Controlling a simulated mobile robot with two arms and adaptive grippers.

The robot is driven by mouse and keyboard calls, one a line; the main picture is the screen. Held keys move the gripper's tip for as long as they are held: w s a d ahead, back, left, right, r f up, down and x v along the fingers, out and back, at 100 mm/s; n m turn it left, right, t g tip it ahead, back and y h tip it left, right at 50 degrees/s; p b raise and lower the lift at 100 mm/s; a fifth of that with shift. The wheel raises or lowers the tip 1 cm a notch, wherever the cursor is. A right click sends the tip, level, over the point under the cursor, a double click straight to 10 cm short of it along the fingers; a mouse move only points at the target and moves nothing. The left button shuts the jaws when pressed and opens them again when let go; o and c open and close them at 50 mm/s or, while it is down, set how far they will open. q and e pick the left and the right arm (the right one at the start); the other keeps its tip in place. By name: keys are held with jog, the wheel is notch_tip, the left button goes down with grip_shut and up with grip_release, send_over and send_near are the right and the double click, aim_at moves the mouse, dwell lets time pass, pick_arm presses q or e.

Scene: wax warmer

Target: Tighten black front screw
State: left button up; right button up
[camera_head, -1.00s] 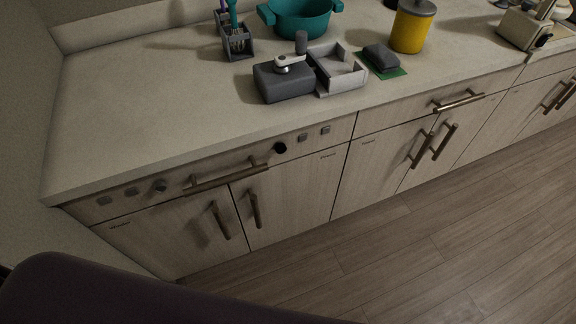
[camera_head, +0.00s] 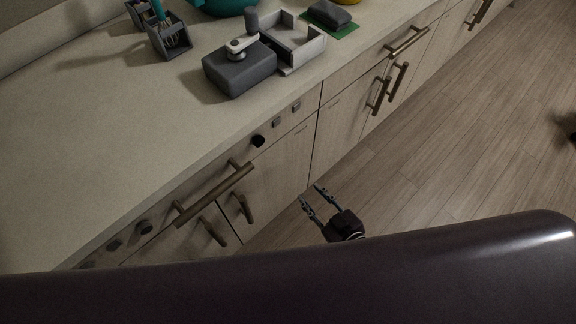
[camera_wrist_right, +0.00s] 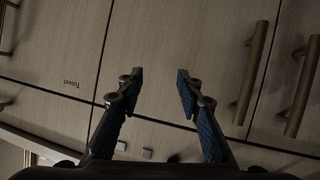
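The black front screw (camera_head: 258,141) is a round black knob on the drawer front just below the counter edge in the head view. A dark shape low in the right wrist view (camera_wrist_right: 173,158) may be the same screw, mostly hidden. My right gripper (camera_head: 311,193) is below and to the right of the screw, in front of the lower cabinet doors, clear of it. In the wrist view its two fingers (camera_wrist_right: 160,73) are spread with nothing between them. My left gripper is not in view.
Two small square knobs (camera_head: 276,123) sit right of the screw. Bar handles (camera_head: 214,193) stick out to its left and below. The wax warmer (camera_head: 240,70) and a pale tray (camera_head: 297,44) stand on the counter.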

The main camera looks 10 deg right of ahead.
jog(key=w+a+r+n+t+y, duration=0.15)
jog(key=a+r, duration=0.25)
jog(key=r, duration=0.6)
jog(key=n+y, duration=0.2)
jog(key=y, duration=0.2)
send_near(260, 143)
jog(key=shift+t+h, duration=0.25)
jog(key=shift+t, duration=0.1)
jog(key=shift+f+b+x, duration=0.15)
jog(key=shift+b+x, duration=0.1)
jog(key=shift+x, duration=1.75)
jog(key=shift+f+b+x, duration=0.1)
jog(key=shift+b+x, duration=0.1)
jog(key=shift+x, duration=1.75)
jog(key=shift+a+r, duration=0.1)
jog(key=shift+a, duration=0.15)
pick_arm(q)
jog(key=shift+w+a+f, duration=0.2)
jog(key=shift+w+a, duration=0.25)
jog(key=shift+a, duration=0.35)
pick_arm(e)
jog(key=shift+c, duration=0.5)
